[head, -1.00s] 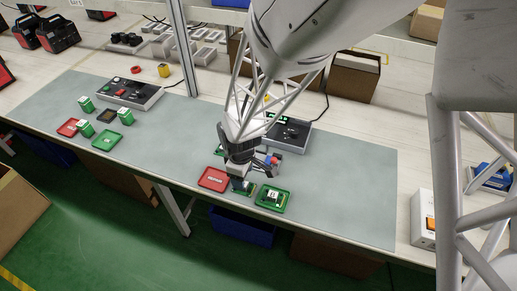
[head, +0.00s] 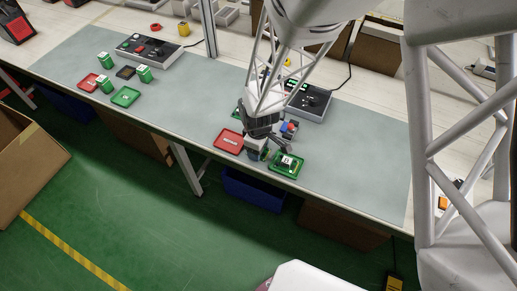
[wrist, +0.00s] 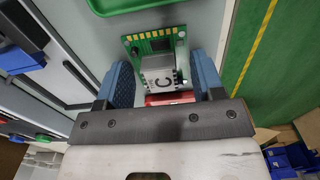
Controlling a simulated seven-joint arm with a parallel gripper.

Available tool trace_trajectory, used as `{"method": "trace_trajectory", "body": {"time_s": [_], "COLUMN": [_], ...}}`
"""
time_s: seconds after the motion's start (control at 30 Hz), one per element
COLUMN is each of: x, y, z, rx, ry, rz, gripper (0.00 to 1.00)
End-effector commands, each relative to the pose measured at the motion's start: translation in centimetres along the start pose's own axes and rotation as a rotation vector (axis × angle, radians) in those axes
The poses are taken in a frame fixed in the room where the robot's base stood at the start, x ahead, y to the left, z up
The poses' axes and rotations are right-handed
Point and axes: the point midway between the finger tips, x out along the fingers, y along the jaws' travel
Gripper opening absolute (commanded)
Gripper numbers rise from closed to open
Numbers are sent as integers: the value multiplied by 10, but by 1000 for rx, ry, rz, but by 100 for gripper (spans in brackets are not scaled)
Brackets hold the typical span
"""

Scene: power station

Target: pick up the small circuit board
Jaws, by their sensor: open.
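The small circuit board (wrist: 158,42) is green with gold contacts along one edge and a grey block marked "C". In the wrist view it lies between the two blue fingers of my gripper (wrist: 165,82), with a gap visible on each side. My gripper is open. In the head view my gripper (head: 257,155) points down at the mat's front edge, between a red tray (head: 228,142) and a green tray (head: 299,172), and mostly hides the board. Another board with a light block (head: 286,163) sits in the green tray.
A control box with a lit display (head: 305,100) stands behind my gripper. A small blue and red part (head: 289,129) is close beside it. Several green-and-white blocks and trays lie on the left of the grey mat (head: 190,110). The mat's right side is clear.

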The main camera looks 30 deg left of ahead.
Motion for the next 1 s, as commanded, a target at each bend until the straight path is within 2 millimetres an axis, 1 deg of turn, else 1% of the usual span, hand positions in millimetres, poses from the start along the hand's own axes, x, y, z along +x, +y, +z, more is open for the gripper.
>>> {"method": "trace_trajectory", "body": {"time_s": [0.27, 0.47, 0.77, 1.0], "x": [0, 0, -1, -9], "y": [0, 0, 0, 0], "z": [0, 0, 0, 0], "rx": [0, 0, 0, 0], "ry": [0, 0, 0, 0], "rz": [0, 0, 0, 0], "gripper": [62, 33, 33, 33]}}
